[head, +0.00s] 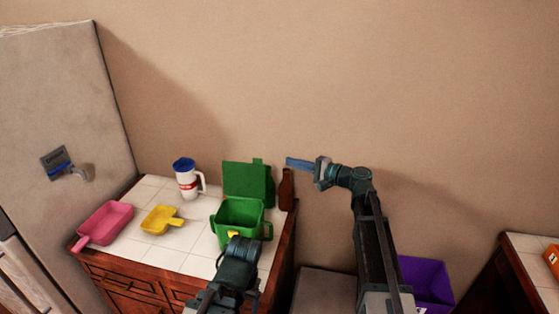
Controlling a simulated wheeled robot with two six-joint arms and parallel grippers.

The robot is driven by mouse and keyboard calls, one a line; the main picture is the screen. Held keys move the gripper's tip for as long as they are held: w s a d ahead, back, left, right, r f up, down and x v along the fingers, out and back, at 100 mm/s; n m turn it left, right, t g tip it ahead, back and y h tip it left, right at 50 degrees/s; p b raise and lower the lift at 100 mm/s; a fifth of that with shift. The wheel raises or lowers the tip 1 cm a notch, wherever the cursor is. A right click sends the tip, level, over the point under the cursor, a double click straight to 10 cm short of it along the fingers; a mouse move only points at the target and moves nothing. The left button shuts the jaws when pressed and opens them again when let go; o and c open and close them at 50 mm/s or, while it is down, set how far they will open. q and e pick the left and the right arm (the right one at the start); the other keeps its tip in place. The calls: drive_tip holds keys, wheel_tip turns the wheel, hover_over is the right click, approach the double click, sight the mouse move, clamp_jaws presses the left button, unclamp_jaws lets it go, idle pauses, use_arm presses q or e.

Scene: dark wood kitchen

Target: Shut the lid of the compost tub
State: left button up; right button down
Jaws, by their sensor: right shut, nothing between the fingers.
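The green compost tub (258,229) stands on the white tiled counter, near its right end. Its green lid (246,182) is open and stands up at the back of the tub. My right gripper (289,163) is shut and empty, with its blue fingers pointing left. In the picture it is just right of the lid's upper edge, with a gap between them. My left arm's wrist covers part of the tub's front. The fingers of my left gripper cannot be made out. A small yellow patch shows at the tub's front.
A brown bottle (286,190) stands close to the tub's right side, below my right gripper. A white mug with blue top (187,178), a yellow scoop (160,219) and a pink dustpan-like tray (106,222) are on the left. A purple bin (428,281) is at lower right.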

sight(258, 161)
drive_tip(key=r+x, duration=0.1)
drive_tip(key=x, duration=0.9)
drive_tip(key=s, duration=0.4)
drive_tip(key=shift+s+a+f, duration=0.1)
drive_tip(key=shift+a+f, duration=0.1)
drive_tip(key=shift+a, duration=0.15)
drive_tip(key=shift+s+a+n, duration=0.2)
drive_tip(key=shift+s+n, duration=0.3)
drive_tip(key=shift+s, duration=0.3)
drive_tip(key=s+a+f+n+g+y+b, duration=0.1)
drive_tip(key=s+f+n+y+b, duration=0.1)
drive_tip(key=s+f+n+b, duration=0.2)
drive_tip(key=s+a+f+n+g+y+b, duration=0.1)
drive_tip(key=s+f+n+b, duration=0.4)
drive_tip(key=n+b, duration=0.5)
drive_tip(key=s+a+f+n+g+y+b, duration=0.1)
drive_tip(key=s+a+f+n+y+b, duration=0.2)
drive_tip(key=s+n+b, duration=0.4)
drive_tip(key=shift+s+a+f+y+b, duration=0.1)
drive_tip(key=shift+s+f+y+b, duration=0.25)
drive_tip(key=shift+f, duration=0.3)
